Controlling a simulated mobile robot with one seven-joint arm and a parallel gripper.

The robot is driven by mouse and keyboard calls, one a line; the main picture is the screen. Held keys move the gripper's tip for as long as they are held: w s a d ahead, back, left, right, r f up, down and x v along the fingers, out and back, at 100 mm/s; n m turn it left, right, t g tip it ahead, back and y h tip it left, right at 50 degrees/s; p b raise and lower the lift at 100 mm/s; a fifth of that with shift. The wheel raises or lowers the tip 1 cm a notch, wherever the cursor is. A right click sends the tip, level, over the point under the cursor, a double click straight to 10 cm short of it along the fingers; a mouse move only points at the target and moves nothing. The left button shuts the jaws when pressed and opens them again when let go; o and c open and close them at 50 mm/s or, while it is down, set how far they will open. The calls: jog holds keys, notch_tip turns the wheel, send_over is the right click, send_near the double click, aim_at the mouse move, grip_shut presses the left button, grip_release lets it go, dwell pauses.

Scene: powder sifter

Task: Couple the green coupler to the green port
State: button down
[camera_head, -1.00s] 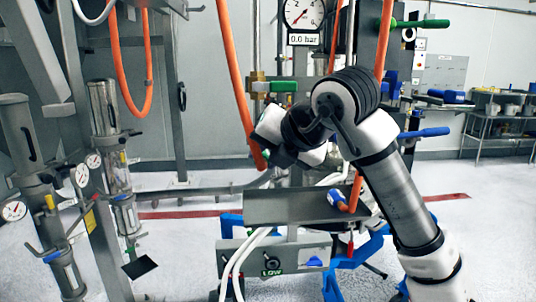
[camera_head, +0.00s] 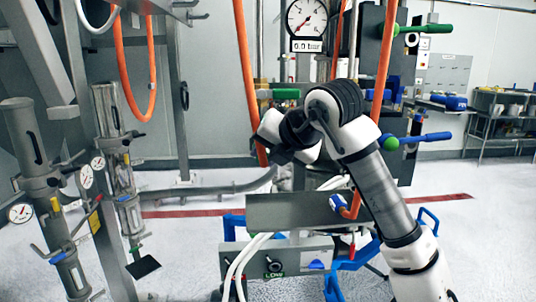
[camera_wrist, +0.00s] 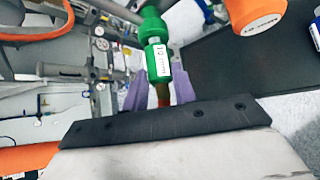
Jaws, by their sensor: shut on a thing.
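My gripper (camera_wrist: 160,92) has purple fingers closed on the reddish-brown stem of the green coupler (camera_wrist: 158,60). The coupler has a white label and a rounded green end pointing away from the gripper. In the head view my gripper (camera_head: 281,154) is dark and small in front of the machine frame, beside the lower end of an orange hose; the coupler cannot be made out there. I cannot tell for sure which part is the green port. A rounded green piece (camera_head: 391,144) shows beside a blue handle, and a panel marked LOW (camera_head: 275,264) sits below the tray.
A pressure gauge (camera_head: 307,18) is above. Gauged cylinders (camera_head: 125,190) stand left. White hoses (camera_head: 243,262) hang below.

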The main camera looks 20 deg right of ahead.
jog(key=shift+w, duration=0.1)
dwell(0.5)
jog(key=c, duration=1.1)
grip_release()
jog(key=shift+o, duration=0.2)
jog(key=shift+d, duration=0.1)
jog(key=b+v, duration=0.3)
jog(key=v, duration=1)
jog(key=shift+s+r+b, duration=0.25)
jog(key=shift+s+b, duration=0.05)
jog(key=shift+b, duration=0.1)
